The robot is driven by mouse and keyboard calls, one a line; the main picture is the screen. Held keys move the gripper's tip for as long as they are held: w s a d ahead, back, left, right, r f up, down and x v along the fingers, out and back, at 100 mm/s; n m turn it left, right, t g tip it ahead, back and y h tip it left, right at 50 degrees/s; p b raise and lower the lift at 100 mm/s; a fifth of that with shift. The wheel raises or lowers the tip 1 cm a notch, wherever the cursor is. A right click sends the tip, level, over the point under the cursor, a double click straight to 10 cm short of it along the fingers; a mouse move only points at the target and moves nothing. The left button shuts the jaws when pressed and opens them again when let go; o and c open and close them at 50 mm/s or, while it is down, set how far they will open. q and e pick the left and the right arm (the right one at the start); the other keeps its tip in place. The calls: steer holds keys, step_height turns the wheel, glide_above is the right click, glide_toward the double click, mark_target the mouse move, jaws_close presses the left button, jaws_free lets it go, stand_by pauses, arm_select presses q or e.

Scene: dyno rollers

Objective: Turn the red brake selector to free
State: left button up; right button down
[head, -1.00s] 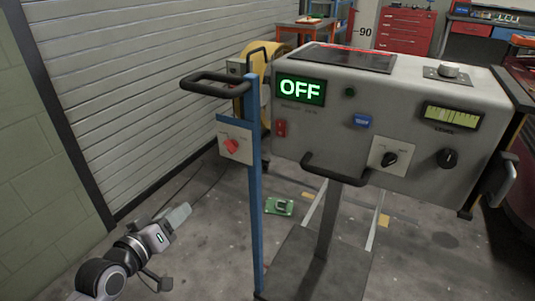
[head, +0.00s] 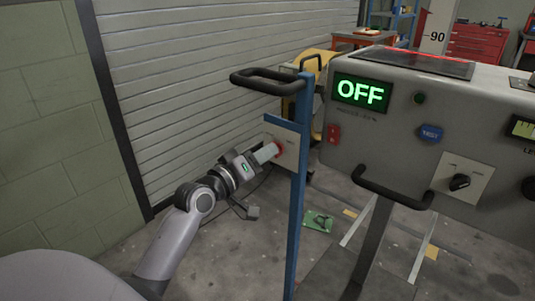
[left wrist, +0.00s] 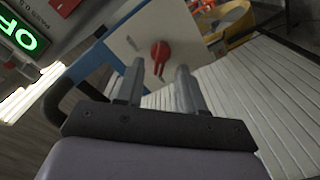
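The red brake selector (left wrist: 160,52) is a red knob on a pale plate (left wrist: 128,30) fixed to a blue post (head: 297,200). In the left wrist view it sits just beyond and between the fingertips of my left gripper (left wrist: 158,75). The two fingers are apart, with a gap between them, and I see nothing held. In the head view my left gripper (head: 268,152) reaches the plate, and its fingers hide most of the red selector (head: 279,148). Whether a finger touches the knob I cannot tell. My right gripper is not in view.
A black handle (head: 268,80) tops the post. A grey console (head: 400,135) with a green OFF display (head: 360,93) stands to the right, with a black bar handle (head: 390,188) in front. A shutter wall (head: 200,90) is behind my arm. A green item (head: 318,221) lies on the floor.

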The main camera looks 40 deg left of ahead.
arm_select(q)
steer(key=shift+w+d, duration=0.1)
steer(key=shift+w, duration=0.8)
jaws_close()
